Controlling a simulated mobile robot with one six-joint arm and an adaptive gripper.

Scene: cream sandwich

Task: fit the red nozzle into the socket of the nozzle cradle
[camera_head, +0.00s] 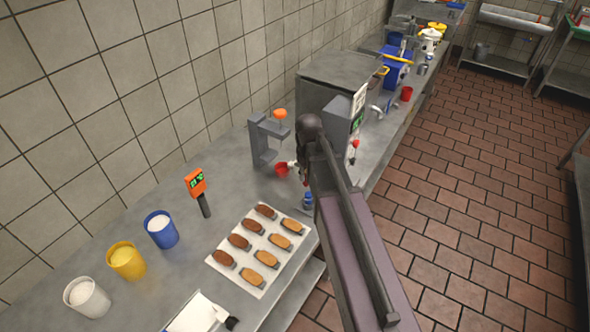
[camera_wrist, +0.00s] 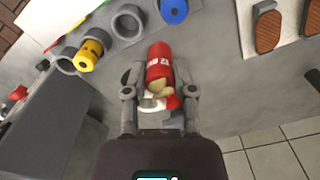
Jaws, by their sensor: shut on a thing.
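The red nozzle (camera_wrist: 160,62) is held between the two fingers of my gripper (camera_wrist: 160,92) in the wrist view, its red end pointing away from my palm. White and cream parts show between the fingers. In the head view my gripper (camera_head: 300,172) is mostly hidden by my arm, with a red piece (camera_head: 281,169) at its left. The nozzle cradle shows in the wrist view as grey rings beyond the nozzle. The red nozzle appears apart from the rings.
A white sheet with several pastries (camera_head: 240,267) lies on the counter near my arm. A grey stand with an orange knob (camera_head: 280,114) is behind my gripper. A grey machine (camera_head: 335,92) stands to the right. Tubs and an orange thermometer (camera_head: 195,182) are at left.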

